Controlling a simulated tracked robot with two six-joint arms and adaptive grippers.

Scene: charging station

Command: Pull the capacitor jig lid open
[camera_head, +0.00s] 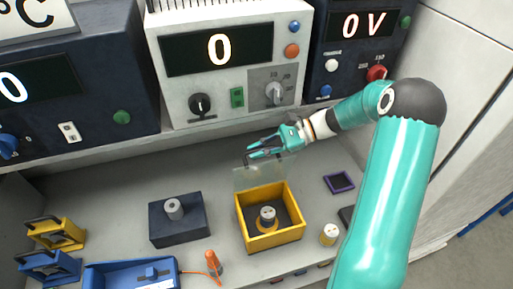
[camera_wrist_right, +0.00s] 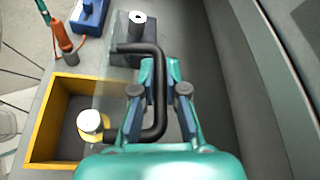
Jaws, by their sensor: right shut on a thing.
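The capacitor jig is a yellow open-topped box (camera_head: 272,242) on the bench, and it also shows in the wrist view (camera_wrist_right: 55,85). A capacitor (camera_head: 267,214) stands upright inside it; its pale top shows in the wrist view (camera_wrist_right: 90,121). The clear lid (camera_head: 255,180) stands raised at the box's back edge, so the box is uncovered from above. My right gripper (camera_head: 256,151) is behind the box, shut on the lid's black handle (camera_wrist_right: 160,100). My left gripper is not in view.
A dark block (camera_head: 180,228) with a grey cylinder stands left of the jig. A small yellow-white cylinder (camera_head: 328,234) and a purple-rimmed tray (camera_head: 339,182) are at right. Instrument boxes (camera_head: 231,100) line the back.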

